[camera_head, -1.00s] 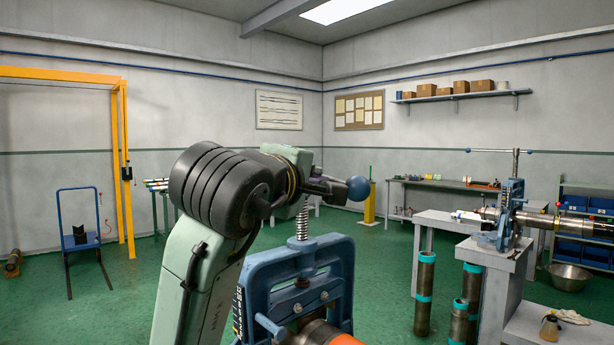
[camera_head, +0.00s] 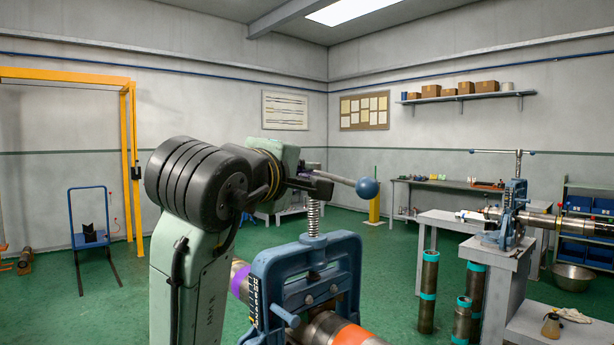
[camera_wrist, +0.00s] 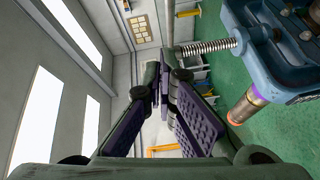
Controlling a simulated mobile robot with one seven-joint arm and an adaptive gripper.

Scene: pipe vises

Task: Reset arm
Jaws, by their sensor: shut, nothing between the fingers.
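In the wrist view, my gripper (camera_wrist: 163,90) has its two purple-padded fingers together, with nothing between them. The blue pipe vise (camera_wrist: 275,45) with its steel screw is at the upper right there, apart from the fingers. In the head view, my arm rises left of the vise (camera_head: 262,285), and my wrist largely hides the gripper near the top of the vise screw. The vise's handle bar ends in a blue ball (camera_head: 367,188). A pipe (camera_head: 330,328) with an orange band and a purple band lies through the vise.
A second vise (camera_head: 512,215) with a pipe stands on a grey bench at the right. Several upright pipes (camera_head: 429,290) with teal bands stand before it. A yellow frame (camera_head: 130,160) and a blue cart (camera_head: 90,238) are at the left. Green floor between is clear.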

